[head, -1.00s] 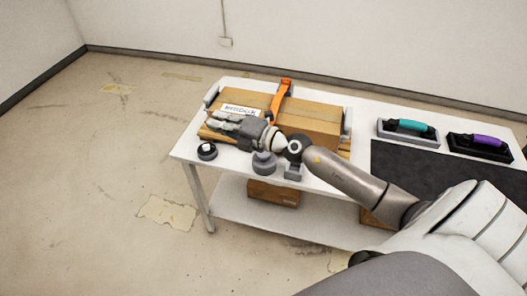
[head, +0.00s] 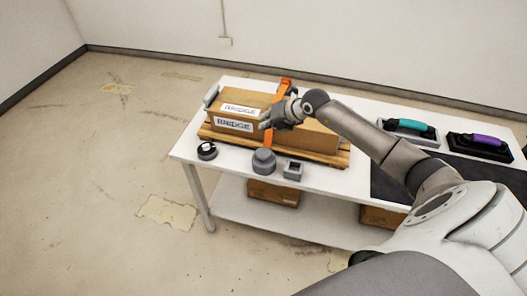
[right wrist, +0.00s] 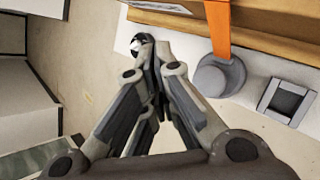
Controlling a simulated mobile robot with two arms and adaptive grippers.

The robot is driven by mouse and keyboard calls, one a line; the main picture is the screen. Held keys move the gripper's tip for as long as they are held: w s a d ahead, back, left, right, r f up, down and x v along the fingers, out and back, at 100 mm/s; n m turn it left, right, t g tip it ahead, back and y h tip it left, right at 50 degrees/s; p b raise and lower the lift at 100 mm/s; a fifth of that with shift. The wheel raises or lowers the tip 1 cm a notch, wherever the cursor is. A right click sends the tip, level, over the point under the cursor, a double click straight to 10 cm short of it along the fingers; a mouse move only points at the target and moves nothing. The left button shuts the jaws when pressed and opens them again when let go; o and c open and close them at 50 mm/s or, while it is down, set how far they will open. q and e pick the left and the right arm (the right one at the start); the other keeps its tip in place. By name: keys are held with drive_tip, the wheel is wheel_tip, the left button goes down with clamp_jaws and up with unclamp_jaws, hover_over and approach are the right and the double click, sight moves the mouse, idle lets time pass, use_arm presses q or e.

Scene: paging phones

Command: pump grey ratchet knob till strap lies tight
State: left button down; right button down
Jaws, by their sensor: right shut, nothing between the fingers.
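The grey round ratchet knob (head: 264,162) stands at the table's front edge, below the orange strap (head: 286,86). The strap crosses the cardboard box (head: 185,112) and runs down its front toward the knob; my right gripper covers part of it. In the right wrist view, the knob (right wrist: 217,76) is right of the fingers, with the strap (right wrist: 218,28) ending at it. My right gripper (head: 266,124) is shut and empty, in front of the box's upper front and above the knob, apart from it. I cannot tell how tight the strap is. My left gripper is out of view.
The box sits on a wooden pallet (head: 333,157). A black round item (head: 207,151) and a grey square block (head: 293,170) flank the knob. A dark mat (head: 385,181) and two handled tools, teal (head: 410,125) and purple (head: 482,142), are at the right.

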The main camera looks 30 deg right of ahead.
drive_tip(key=shift+f, duration=0.15)
drive_tip(key=b, duration=0.6)
hover_over(262, 148)
drive_tip(key=s, duration=0.1)
drive_tip(key=f, duration=0.7)
drive_tip(key=shift+s+d+f, duration=0.2)
drive_tip(key=shift+d+f, duration=0.1)
drive_tip(key=shift+f, duration=0.05)
drive_tip(key=shift+f+b, duration=0.35)
drive_tip(key=shift+f, duration=0.1)
drive_tip(key=shift+f, duration=0.4)
drive_tip(key=shift+s+f+b, duration=0.1)
drive_tip(key=shift+f+b, duration=0.9)
drive_tip(key=shift+f, duration=0.25)
idle(0.7)
drive_tip(key=shift+a+r, duration=0.1)
drive_tip(key=shift+r+p, duration=1.4)
drive_tip(key=shift+r, duration=0.15)
